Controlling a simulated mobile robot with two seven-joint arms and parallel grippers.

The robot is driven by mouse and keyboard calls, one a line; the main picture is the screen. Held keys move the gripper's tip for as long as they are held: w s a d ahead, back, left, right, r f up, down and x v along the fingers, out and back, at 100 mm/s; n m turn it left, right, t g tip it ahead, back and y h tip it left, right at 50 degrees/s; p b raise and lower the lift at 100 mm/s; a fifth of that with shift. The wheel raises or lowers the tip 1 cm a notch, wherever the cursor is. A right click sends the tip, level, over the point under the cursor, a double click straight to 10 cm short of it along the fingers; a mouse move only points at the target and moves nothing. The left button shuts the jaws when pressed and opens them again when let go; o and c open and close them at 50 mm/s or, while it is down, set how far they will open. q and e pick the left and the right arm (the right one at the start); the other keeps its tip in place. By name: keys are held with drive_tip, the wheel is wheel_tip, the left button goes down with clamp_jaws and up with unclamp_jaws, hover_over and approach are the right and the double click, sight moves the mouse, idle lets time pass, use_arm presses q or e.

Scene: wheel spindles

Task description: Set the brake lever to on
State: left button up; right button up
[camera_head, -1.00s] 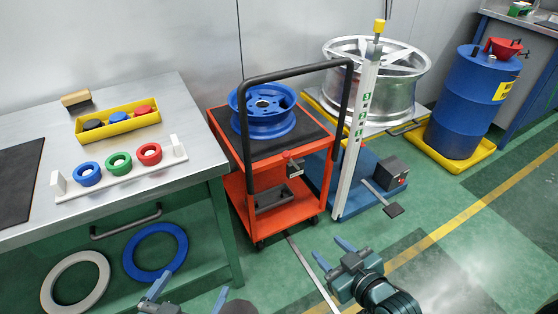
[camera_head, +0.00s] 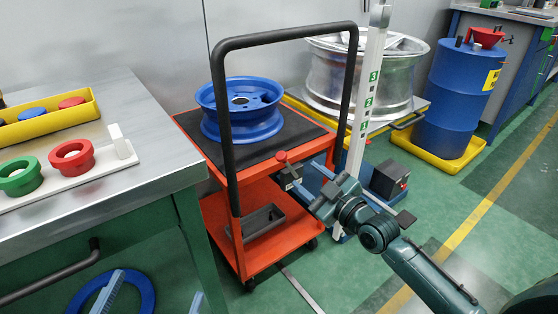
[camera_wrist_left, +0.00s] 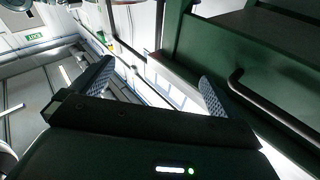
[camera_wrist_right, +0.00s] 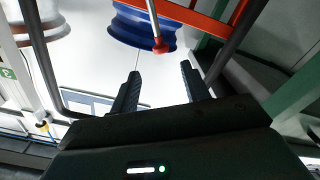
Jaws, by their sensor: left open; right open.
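My left gripper (camera_head: 152,298) is open and empty at the bottom left, before the workbench, and also shows in the left wrist view (camera_wrist_left: 155,82).
The cart's black push handle (camera_head: 226,150) arches over a blue wheel rim (camera_head: 240,108). A white marked post (camera_head: 367,95) stands right of the cart. The metal workbench (camera_head: 150,150) is on the left, with a drawer handle. A blue drum (camera_head: 456,95) stands at the back right.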

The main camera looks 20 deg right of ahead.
sight(285, 160)
drive_tip(key=b+x, duration=0.3)
drive_tip(key=x, duration=0.6)
drive_tip(key=shift+w+a+f, duration=0.15)
drive_tip(key=shift+w+f, duration=0.05)
drive_tip(key=shift+w, duration=0.15)
drive_tip(key=shift+w+a+r, duration=0.1)
drive_tip(key=shift+w+a, duration=0.15)
drive_tip(key=shift+w, duration=0.35)
use_arm(q)
drive_tip(key=shift+d+f+n+h, duration=0.2)
drive_tip(key=shift+d+n+h, duration=0.1)
drive_tip(key=shift+n+h, duration=0.1)
drive_tip(key=shift+r, duration=0.1)
use_arm(e)
drive_tip(key=shift+c, duration=0.3)
drive_tip(key=shift+c, duration=0.7)
clamp_jaws()
